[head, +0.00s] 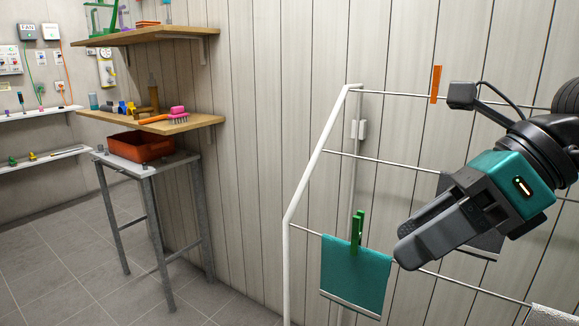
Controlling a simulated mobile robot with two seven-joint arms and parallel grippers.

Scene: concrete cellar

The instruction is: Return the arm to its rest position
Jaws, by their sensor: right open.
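My right gripper (412,243) comes in from the right and is open, with its fingers pointing down and left. I see nothing between its fingers. It hangs in front of a white drying rack (312,160) with thin wires. A teal cloth (352,272) hangs from a lower wire, left of and below the gripper, with a green clothespin (356,232) on its top edge. An orange clothespin (435,84) sits on the top wire. A dark piece (484,246) behind the gripper is mostly hidden. My left gripper is out of view.
A grey metal stand (160,240) at left holds a red-orange bin (141,148). Wooden shelves (190,124) above carry a pink-headed brush (176,112) and other small items. A pale patterned piece (553,314) shows at lower right. The tiled floor at lower left is clear.

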